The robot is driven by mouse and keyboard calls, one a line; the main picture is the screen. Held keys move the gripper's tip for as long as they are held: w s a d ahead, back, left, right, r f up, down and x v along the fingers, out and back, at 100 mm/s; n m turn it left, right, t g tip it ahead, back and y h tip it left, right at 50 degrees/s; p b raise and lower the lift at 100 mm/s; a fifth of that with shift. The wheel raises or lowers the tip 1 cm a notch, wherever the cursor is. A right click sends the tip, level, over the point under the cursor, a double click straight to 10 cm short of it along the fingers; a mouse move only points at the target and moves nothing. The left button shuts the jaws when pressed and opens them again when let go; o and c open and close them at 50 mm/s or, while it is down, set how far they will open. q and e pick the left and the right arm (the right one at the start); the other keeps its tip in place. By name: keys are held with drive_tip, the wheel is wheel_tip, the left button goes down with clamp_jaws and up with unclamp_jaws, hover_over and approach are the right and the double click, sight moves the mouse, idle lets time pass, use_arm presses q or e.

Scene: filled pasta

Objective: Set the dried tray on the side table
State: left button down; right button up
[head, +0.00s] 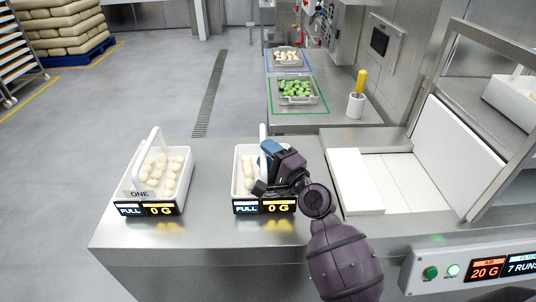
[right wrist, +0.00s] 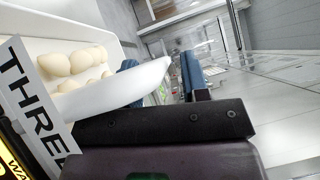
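Two white handled trays of pale filled pasta stand on the near steel counter. The left tray (head: 127,190) is marked ONE. The other tray (head: 238,176) is partly hidden behind my right gripper (head: 268,165); its label reads THREE in the right wrist view (right wrist: 38,100). My right gripper is at this tray's handle. In the right wrist view the white handle (right wrist: 120,88) reaches between the blue fingertips, which stand apart, with a gap beside one finger. Which tray is the dried one, I cannot tell. My left gripper is not in view.
A steel table (head: 340,110) at the back holds a tray of pale pieces (head: 288,64) in a blue outline and a tray of green pieces (head: 298,101) in a green outline. A white cup (head: 356,106) stands beside them. A machine with a white board (head: 354,182) is at right.

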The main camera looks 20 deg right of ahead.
drive_tip(key=v, duration=1.2)
drive_tip(key=shift+r+b, duration=0.2)
drive_tip(key=shift+b, duration=0.25)
drive_tip(key=shift+s, duration=0.1)
